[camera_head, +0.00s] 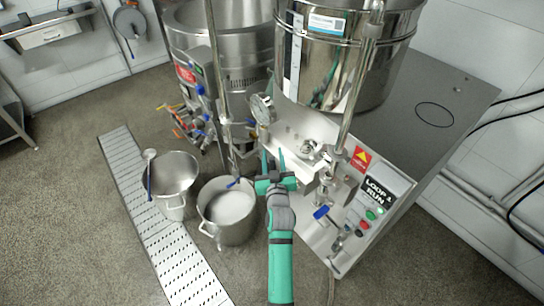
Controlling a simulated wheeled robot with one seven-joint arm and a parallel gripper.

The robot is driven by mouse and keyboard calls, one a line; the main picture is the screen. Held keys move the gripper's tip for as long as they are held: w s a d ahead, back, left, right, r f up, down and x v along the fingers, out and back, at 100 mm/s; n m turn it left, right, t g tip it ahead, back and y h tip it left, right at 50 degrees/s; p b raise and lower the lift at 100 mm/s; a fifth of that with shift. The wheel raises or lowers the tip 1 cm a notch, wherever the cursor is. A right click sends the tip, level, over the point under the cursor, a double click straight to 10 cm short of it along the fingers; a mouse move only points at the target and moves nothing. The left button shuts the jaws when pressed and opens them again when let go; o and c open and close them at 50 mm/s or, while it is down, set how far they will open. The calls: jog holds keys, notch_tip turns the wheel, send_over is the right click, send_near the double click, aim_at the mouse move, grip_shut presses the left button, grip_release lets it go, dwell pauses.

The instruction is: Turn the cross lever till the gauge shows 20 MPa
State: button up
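The round pressure gauge (262,109) is at the front left of the steel machine, seen at a slant; its reading is too small to tell. A small metal fitting with short arms (309,148), which looks like the cross lever, sits on the block right of the gauge. My gripper (273,160) is teal, with two fingers pointing up in the picture and spread apart. It is below the gauge and left of the fitting. I see nothing between the fingers. I cannot tell whether a finger touches the machine.
A steel hopper (355,60) stands above the machine. A control panel (370,210) with coloured buttons and a blue-handled valve (321,212) are to the right. A pot of pale liquid (226,230) and an open pot (172,203) stand on the floor at left. A floor drain (165,240) runs past them.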

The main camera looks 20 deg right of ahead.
jog(key=f+v, duration=0.1)
jog(key=v, duration=1)
jog(key=s+a+f+y, duration=0.1)
jog(key=s+a+f, duration=0.2)
jog(key=s+a, duration=0.5)
jog(key=s+a+f+y, duration=0.1)
jog(key=s+a+f, duration=0.2)
jog(key=s+a, duration=0.55)
jog(key=s+a+r+n+y, duration=0.1)
jog(key=s+a+r, duration=0.1)
jog(key=s, duration=0.8)
jog(key=s+a+r+n+g+y, duration=0.1)
jog(key=s+a+r+y, duration=0.1)
jog(key=s, duration=0.8)
jog(key=shift+a+r, duration=0.5)
jog(key=shift+a, duration=0.5)
jog(key=shift+s, duration=0.1)
jog(key=shift+d, duration=0.15)
jog(key=shift+c, duration=0.5)
